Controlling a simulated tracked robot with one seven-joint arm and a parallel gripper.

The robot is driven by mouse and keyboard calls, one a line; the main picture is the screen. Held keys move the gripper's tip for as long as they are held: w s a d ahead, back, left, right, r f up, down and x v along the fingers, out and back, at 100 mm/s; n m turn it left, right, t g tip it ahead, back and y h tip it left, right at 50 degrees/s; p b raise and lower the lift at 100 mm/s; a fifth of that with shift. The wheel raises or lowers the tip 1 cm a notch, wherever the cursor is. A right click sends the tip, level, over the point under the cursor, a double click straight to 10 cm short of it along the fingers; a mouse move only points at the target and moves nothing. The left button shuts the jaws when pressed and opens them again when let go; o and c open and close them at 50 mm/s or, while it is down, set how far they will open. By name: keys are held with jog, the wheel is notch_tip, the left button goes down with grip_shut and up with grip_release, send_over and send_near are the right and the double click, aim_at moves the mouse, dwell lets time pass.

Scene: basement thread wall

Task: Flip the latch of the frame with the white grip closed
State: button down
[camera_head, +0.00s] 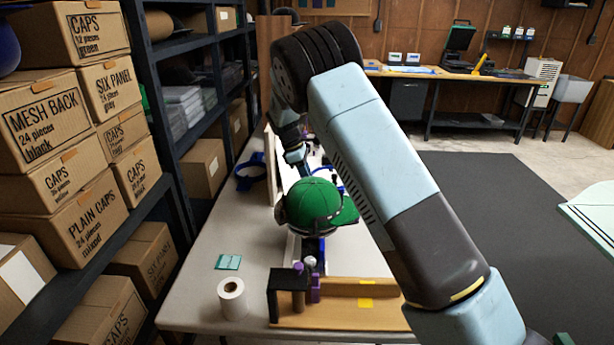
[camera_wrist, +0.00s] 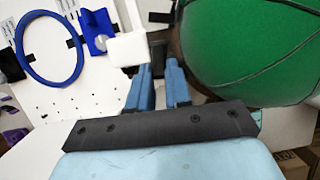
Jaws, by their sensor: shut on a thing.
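A green cap (camera_head: 314,200) sits on its holder on the table, and its crown fills the right of the wrist view (camera_wrist: 250,45). My gripper (camera_head: 295,150) is at the cap's far left side, partly hidden by my arm. In the wrist view its two blue fingers (camera_wrist: 158,75) are close together beside the cap, shut on a narrow dark part (camera_wrist: 158,52) that looks like the latch. A white block (camera_wrist: 127,48), perhaps the white grip, is just left of the fingertips. The fingers hide how the dark part and the white block join, and the latch's angle is unclear.
A blue ring (camera_wrist: 48,48) hangs on the white board left of the fingers, beside a blue bracket (camera_wrist: 97,32). A wooden stand (camera_head: 345,312), a white roll (camera_head: 232,297) and a teal packet (camera_head: 228,262) are at the table's near end. Shelves with boxes line the left.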

jog(key=shift+d+r+y, duration=0.3)
jog(key=shift+d+y, duration=0.3)
jog(key=shift+y, duration=0.45)
jog(key=shift+d+r+y, duration=0.25)
jog(key=shift+d+y, duration=0.3)
jog(key=shift+y, duration=0.5)
jog(key=shift+s+d+t+y, duration=0.1)
jog(key=shift+d+t+y, duration=0.1)
jog(key=shift+d+y, duration=0.55)
jog(key=shift+s+d+t+y, duration=0.1)
jog(key=shift+d+t+y, duration=0.15)
jog(key=shift+y, duration=0.9)
jog(key=shift+d+y, duration=0.15)
jog(key=shift+y, duration=0.15)
jog(key=c, duration=1.3)
grip_release()
jog(key=v, duration=1.3)
jog(key=shift+w+d+r, duration=0.1)
jog(key=shift+r, duration=0.25)
